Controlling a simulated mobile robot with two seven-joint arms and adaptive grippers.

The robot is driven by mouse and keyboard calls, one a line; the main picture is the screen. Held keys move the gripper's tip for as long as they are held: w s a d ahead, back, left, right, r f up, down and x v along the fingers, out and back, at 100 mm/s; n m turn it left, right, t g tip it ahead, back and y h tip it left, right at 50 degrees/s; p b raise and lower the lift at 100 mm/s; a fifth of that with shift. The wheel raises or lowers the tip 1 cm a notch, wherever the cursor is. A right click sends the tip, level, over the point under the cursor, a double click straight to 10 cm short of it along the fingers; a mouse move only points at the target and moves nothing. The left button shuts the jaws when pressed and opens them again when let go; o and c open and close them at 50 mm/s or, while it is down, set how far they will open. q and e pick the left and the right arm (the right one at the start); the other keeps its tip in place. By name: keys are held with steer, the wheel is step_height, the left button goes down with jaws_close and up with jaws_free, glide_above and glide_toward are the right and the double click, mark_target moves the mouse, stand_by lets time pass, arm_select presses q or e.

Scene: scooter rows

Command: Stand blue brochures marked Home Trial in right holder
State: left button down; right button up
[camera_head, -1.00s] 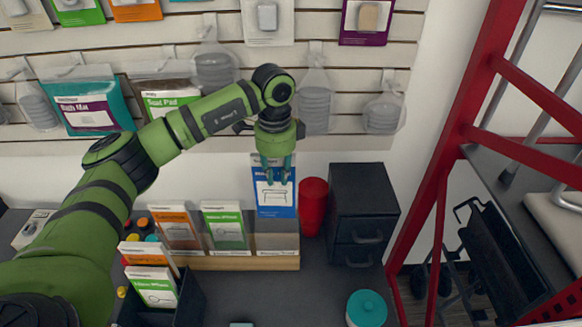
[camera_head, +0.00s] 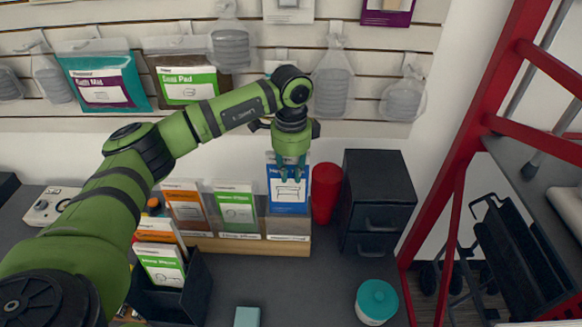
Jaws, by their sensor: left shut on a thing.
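A blue and white brochure (camera_head: 288,203) hangs upright in my left gripper (camera_head: 291,174), which is shut on its upper part. Its lower edge is at the right compartment of the wooden brochure holder (camera_head: 238,246); I cannot tell whether it rests on the bottom. The holder's left compartment has an orange brochure (camera_head: 185,206), and its middle compartment has a green brochure (camera_head: 237,209). The printing on the blue brochure is too small to read. My right gripper is not in view.
A red cup (camera_head: 325,190) and a black drawer unit (camera_head: 376,204) stand close right of the holder. A black bin (camera_head: 197,285) with orange and green brochures is at front left. A teal-lidded jar (camera_head: 376,301) stands at front right. The counter between is mostly clear.

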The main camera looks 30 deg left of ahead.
arm_select(q)
step_height(320, 180, down, 6)
steer(key=b, duration=0.3)
steer(key=shift+r+b, duration=0.1)
steer(key=shift+b, duration=0.2)
steer(key=c, duration=1)
jaws_free()
steer(key=shift+c, duration=0.2)
steer(key=shift+r, duration=0.15)
step_height(320, 180, up, 12)
glide_above(291, 187)
